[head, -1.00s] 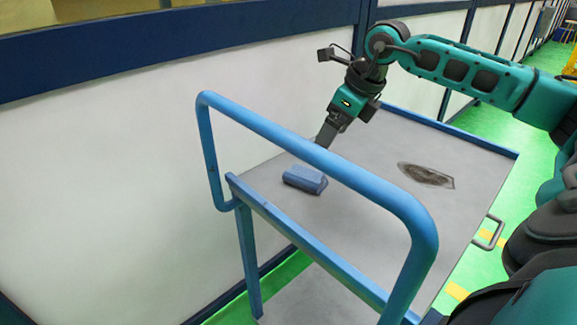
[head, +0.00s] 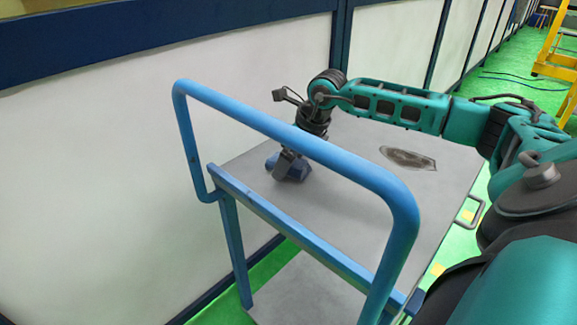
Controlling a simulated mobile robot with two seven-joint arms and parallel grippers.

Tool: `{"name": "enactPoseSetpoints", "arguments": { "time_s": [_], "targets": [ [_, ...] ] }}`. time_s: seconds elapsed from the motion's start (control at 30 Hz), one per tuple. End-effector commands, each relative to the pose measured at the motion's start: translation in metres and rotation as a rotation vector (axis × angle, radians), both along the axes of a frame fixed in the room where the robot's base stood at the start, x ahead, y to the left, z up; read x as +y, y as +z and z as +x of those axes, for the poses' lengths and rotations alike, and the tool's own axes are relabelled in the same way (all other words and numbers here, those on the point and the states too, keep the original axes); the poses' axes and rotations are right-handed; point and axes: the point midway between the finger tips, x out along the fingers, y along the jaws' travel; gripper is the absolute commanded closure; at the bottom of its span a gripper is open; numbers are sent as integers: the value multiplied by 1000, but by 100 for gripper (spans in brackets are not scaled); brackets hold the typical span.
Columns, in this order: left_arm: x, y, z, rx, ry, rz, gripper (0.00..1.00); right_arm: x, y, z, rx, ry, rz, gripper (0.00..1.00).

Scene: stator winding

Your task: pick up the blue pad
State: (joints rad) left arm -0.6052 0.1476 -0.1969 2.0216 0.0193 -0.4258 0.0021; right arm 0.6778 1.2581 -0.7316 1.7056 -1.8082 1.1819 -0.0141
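The blue pad (head: 298,173) lies on the grey top of the cart (head: 345,210), near its left edge and behind the blue handrail. My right gripper (head: 283,166) comes down from above and is at the pad, with its fingers covering part of it. Blue shows on both sides of the fingers. Whether the fingers are open or shut on the pad is hidden at this angle. My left gripper is not in view.
The cart's blue handrail (head: 235,113) crosses in front of the pad and gripper. A dark flat patch (head: 408,158) lies on the cart top at the right. A white wall (head: 90,180) stands close behind the cart. The front of the cart top is bare.

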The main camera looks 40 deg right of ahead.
Motion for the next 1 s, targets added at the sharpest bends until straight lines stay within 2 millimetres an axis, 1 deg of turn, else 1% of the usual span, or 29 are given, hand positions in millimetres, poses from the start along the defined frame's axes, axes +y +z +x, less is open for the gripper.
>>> {"name": "enactPoseSetpoints", "arguments": {
  "time_s": [0.33,0.77,0.87,1.0],
  "targets": [
    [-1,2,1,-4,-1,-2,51,0,-2,1,0,0,-1,8],
    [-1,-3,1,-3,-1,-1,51,0,-7,1,0,1,-1,8],
    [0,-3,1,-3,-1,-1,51,0,-6,1,0,1,-1,16],
    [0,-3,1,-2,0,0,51,0,-6,1,0,1,-1,30]
  ]
}}
